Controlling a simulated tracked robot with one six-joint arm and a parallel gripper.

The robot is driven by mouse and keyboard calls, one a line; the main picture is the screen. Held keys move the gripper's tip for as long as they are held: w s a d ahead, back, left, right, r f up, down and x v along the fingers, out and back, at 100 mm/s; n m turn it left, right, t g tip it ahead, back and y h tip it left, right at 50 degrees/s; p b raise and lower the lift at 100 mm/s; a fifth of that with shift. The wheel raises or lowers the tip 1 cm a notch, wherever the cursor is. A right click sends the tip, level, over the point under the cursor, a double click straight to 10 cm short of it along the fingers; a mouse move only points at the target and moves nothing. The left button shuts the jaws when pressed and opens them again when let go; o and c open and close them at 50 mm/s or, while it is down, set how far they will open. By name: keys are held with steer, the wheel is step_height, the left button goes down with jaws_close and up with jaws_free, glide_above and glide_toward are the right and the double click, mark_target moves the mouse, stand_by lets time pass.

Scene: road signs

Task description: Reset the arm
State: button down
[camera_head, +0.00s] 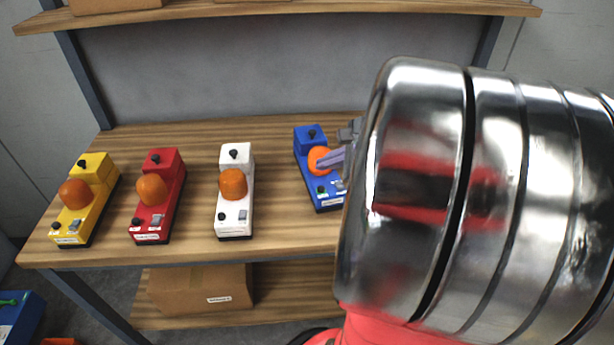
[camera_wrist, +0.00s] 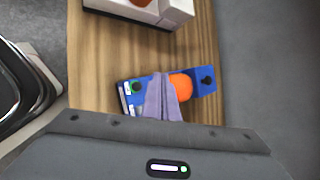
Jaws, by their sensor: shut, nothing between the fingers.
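My gripper (camera_head: 334,158) is shut and empty, its pale purple fingers together. In the head view it reaches in from the right, in front of the blue device (camera_head: 318,188), partly covering it. The wrist view also shows my gripper (camera_wrist: 163,92) with its fingertips over the blue device (camera_wrist: 132,88), beside its orange dome (camera_wrist: 181,87). I cannot tell whether the fingertips touch it. My silver arm link fills the right of the head view.
A yellow device (camera_head: 88,205), a red device (camera_head: 160,190) and a white device (camera_head: 235,205), each with an orange dome, stand left on the wooden shelf (camera_head: 200,255). An upper shelf (camera_head: 250,9) runs above. A cardboard box (camera_head: 200,288) is below.

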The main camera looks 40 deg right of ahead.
steer(key=shift+r, duration=0.6)
steer(key=s+a+r+n+g, duration=0.1)
steer(key=s+a+n, duration=0.2)
steer(key=a+n, duration=0.5)
steer(key=s+a+n+g, duration=0.1)
steer(key=s+a+n, duration=0.2)
steer(key=a+n, duration=0.6)
steer(key=s+a+r+n+g+h, duration=0.1)
steer(key=s+a+n, duration=0.2)
steer(key=a+n, duration=0.5)
steer(key=shift+a+r+n+g, duration=0.3)
steer(key=shift+a+n, duration=0.1)
steer(key=shift+a, duration=0.85)
